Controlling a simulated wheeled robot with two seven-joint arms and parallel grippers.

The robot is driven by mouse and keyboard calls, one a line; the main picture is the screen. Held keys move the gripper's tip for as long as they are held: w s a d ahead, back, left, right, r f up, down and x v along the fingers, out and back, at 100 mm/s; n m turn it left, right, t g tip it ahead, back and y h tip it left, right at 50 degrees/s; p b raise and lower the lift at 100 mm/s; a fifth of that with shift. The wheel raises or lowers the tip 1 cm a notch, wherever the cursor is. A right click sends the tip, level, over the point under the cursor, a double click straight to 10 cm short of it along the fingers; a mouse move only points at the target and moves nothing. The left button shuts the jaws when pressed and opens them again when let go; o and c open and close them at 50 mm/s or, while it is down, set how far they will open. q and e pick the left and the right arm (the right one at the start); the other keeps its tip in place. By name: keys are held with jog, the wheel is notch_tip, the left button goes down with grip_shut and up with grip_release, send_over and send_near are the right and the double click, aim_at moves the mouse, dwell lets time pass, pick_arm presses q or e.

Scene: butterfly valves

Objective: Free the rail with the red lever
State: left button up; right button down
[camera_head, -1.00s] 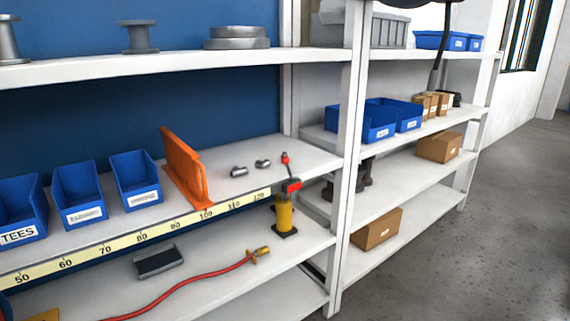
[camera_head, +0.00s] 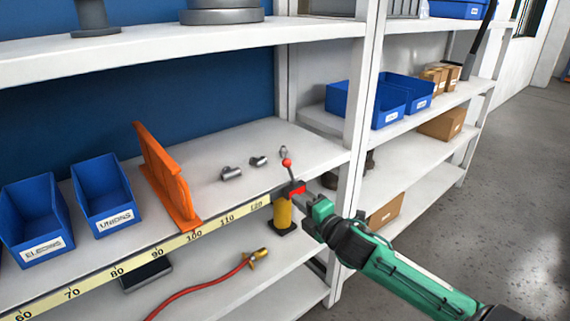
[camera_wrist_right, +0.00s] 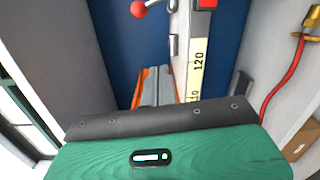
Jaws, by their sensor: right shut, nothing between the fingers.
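The ball knob (camera_wrist_right: 138,9) also shows at the top of the right wrist view. The rail (camera_head: 225,219), a pale yellow numbered strip, runs along the shelf's front edge. My right gripper (camera_head: 309,203) is shut and empty, just right of the red block; whether it touches is unclear. My left gripper is out of view.
An orange divider (camera_head: 165,180) stands on the shelf near mark 100. A white shelf post (camera_head: 350,180) rises close right. A red hose (camera_head: 205,287) lies on the lower shelf.

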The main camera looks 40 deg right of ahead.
aim_at(289, 171)
jog(key=w+d+r+p, duration=0.2)
jog(key=w+p, duration=0.4)
jog(key=w, duration=0.5)
jog(key=shift+d+r, duration=0.25)
jog(key=shift+d, duration=0.25)
dwell(0.3)
